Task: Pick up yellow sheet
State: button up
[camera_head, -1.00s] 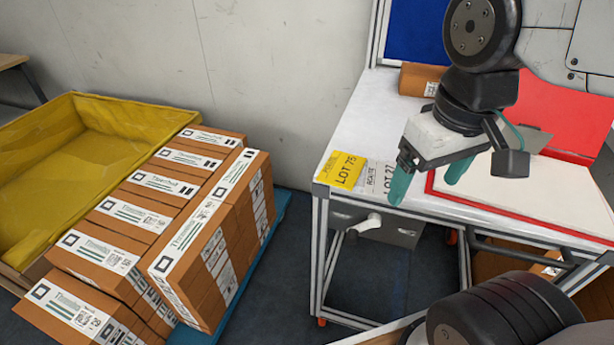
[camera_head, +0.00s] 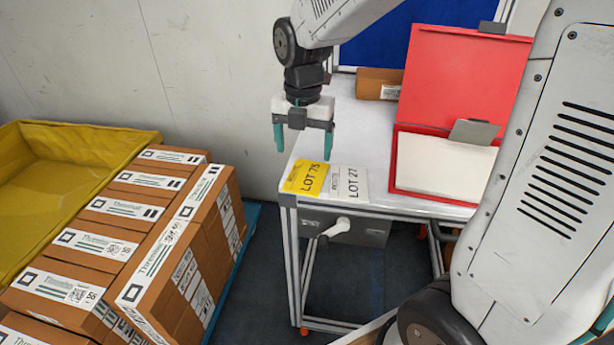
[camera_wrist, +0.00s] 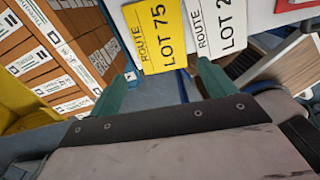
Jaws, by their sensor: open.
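The yellow sheet (camera_head: 306,178), marked LOT 75, lies flat at the front left corner of the white table (camera_head: 352,133). A white sheet (camera_head: 350,184), marked LOT 27, lies right beside it. My gripper (camera_head: 304,155) is open and empty, with its teal fingers pointing down, above and slightly behind the yellow sheet in the head view. In the wrist view the yellow sheet (camera_wrist: 157,36) shows beyond and between my fingertips, with the white sheet (camera_wrist: 215,27) to its right. I see no contact between the fingers and either sheet.
A red box or folder (camera_head: 458,85) stands open on the table's right, with a white surface inside. A small brown carton (camera_head: 378,84) is at the back. Stacked cartons (camera_head: 150,235) and a yellow-lined bin (camera_head: 70,150) stand on the left. A white handle (camera_head: 338,228) juts below the table edge.

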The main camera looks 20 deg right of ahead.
aim_at(304, 181)
notch_tip(304, 181, down, 7)
jog(key=shift+f, duration=0.2)
dwell(0.3)
jog(key=c, duration=0.6)
